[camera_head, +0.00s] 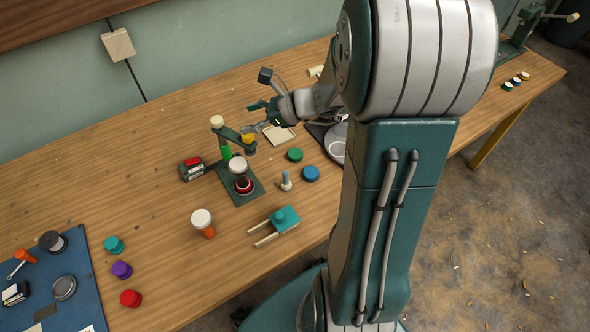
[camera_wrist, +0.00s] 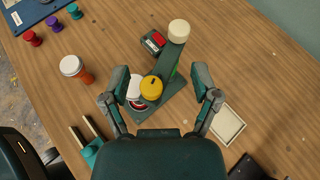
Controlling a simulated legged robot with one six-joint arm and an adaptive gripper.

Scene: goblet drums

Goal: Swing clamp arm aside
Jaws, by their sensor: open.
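The clamp stands on a dark green base plate (camera_head: 252,190) on the workbench. Its green post (camera_head: 225,149) carries a cream knob (camera_head: 217,121) and a dark green clamp arm (camera_head: 231,135). A yellow knob (camera_head: 248,138) is at the arm's free end. In the wrist view the clamp arm (camera_wrist: 169,61) runs from the cream knob (camera_wrist: 179,31) to the yellow knob (camera_wrist: 152,88). A white-topped goblet drum (camera_head: 238,166) stands upright on the plate. My gripper (camera_head: 257,117) is open and empty, above the clamp. Its fingers (camera_wrist: 160,82) appear either side of the yellow knob, apart from it.
A block with a red top (camera_head: 192,168) is left of the clamp. A second drum (camera_head: 202,222), a teal fork-like piece (camera_head: 285,219), a blue disc (camera_head: 311,173) and a green disc (camera_head: 295,154) lie nearby. A cream-coloured tray (camera_wrist: 227,124) is right of my gripper.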

